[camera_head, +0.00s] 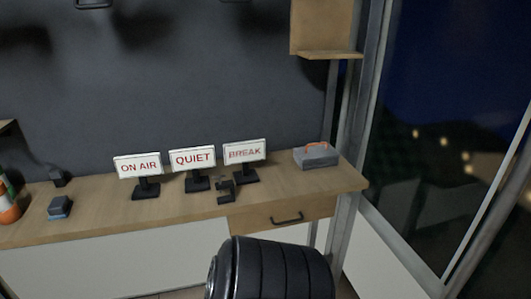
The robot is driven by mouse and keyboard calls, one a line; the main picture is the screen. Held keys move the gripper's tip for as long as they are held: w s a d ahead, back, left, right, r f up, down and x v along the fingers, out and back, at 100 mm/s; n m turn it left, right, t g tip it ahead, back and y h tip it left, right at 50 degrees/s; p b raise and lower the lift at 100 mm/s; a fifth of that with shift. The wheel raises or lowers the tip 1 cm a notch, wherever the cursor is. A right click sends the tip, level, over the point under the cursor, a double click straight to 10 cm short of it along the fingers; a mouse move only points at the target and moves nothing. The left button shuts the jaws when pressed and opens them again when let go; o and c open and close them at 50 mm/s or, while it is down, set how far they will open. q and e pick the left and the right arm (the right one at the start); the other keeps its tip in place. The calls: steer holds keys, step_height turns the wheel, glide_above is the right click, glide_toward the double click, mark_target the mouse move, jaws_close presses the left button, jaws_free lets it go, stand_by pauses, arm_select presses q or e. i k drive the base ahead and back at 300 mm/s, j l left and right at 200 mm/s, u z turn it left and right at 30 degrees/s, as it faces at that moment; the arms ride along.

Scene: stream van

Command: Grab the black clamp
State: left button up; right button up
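A small black clamp (227,190) rests at the front edge of the wooden counter, in front of the QUIET and BREAK signs and left of the drawer. Part of it hangs at or just over the edge. Neither of my grippers shows in the head view, so whether they are open or shut is hidden.
The wooden counter (98,207) carries an ON AIR sign (138,166), a QUIET sign (193,158), a BREAK sign (244,152), a grey box with an orange handle (316,156) and a small dark block (59,207). A drawer (265,217) is shut.

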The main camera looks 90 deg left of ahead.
mark_target(220, 185)
steer(key=u, duration=3.05)
steer(key=j+z, duration=0.1)
steer(key=j, duration=0.15)
steer(key=k+j+z, duration=0.15)
steer(key=j, duration=0.1)
